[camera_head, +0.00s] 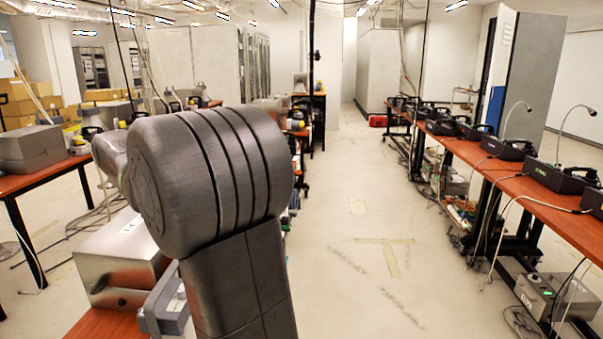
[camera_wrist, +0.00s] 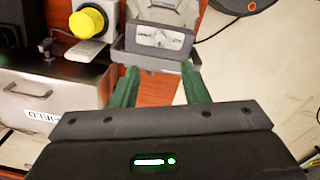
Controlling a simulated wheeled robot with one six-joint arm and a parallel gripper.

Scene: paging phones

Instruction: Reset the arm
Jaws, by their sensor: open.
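My gripper (camera_wrist: 160,80) shows in the wrist view with two green fingers apart and nothing between them. It points down over a wooden table top (camera_wrist: 150,88). A grey device with a light front plate (camera_wrist: 160,38) lies just beyond the fingertips; I cannot tell whether they touch it. In the head view my grey arm rises in front of the camera, bent at a large round joint. The gripper itself is not clear there.
In the wrist view a yellow knob (camera_wrist: 86,22) and a metal box (camera_wrist: 40,118) are left of the fingers. In the head view another table (camera_head: 20,183) is left, a long table (camera_head: 475,157) with several phones (camera_head: 515,148) right. The floor (camera_head: 350,230) between is clear.

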